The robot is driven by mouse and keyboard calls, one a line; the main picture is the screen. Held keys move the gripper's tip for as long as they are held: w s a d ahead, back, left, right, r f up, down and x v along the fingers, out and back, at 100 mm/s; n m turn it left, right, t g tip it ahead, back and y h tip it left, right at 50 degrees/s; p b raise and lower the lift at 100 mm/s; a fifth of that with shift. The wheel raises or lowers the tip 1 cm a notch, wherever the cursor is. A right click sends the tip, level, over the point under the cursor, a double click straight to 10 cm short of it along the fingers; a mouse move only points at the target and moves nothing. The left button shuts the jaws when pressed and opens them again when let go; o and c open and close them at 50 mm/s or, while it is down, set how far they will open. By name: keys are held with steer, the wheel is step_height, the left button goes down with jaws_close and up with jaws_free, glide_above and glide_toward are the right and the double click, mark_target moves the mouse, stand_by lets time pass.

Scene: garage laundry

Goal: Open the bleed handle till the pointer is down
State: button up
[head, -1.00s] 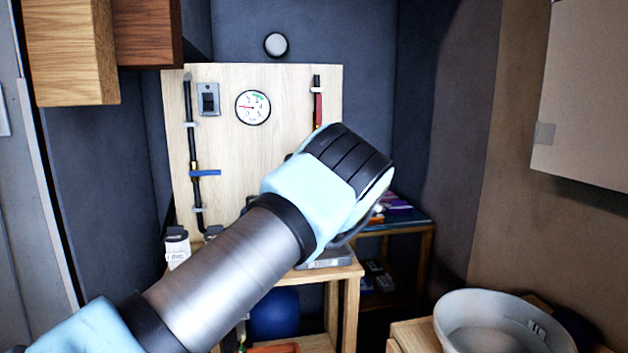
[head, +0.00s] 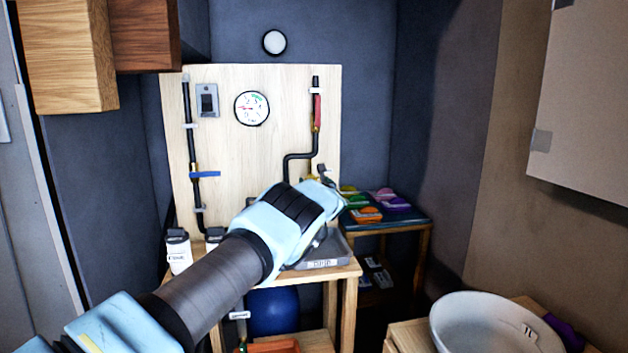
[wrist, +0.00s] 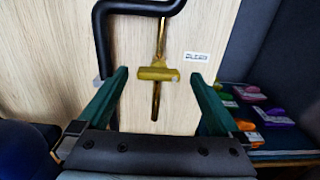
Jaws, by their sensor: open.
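A yellow handle (wrist: 158,74) with a short crossbar sits on a brass-coloured stem below the black pipe, beside a small label (wrist: 196,57) too small to read surely. In the head view my gripper's end mostly covers it. My gripper (wrist: 159,80) is open, with its green fingers to the left and right of the handle and apart from it. It also shows in the head view (head: 328,182), reaching toward the board's lower right. The round white gauge (head: 252,108) is on the board, its red pointer toward the left.
The wooden board (head: 225,140) also carries a switch (head: 207,100), a blue handle (head: 205,174) and a red handle (head: 317,112). A grey tray (head: 335,250) and white bottles (head: 178,252) stand below. A side shelf (head: 410,216) holds colourful items.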

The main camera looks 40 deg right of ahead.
steer(key=shift+w, duration=0.3)
steer(key=shift+c, duration=0.2)
steer(key=c, duration=1.3)
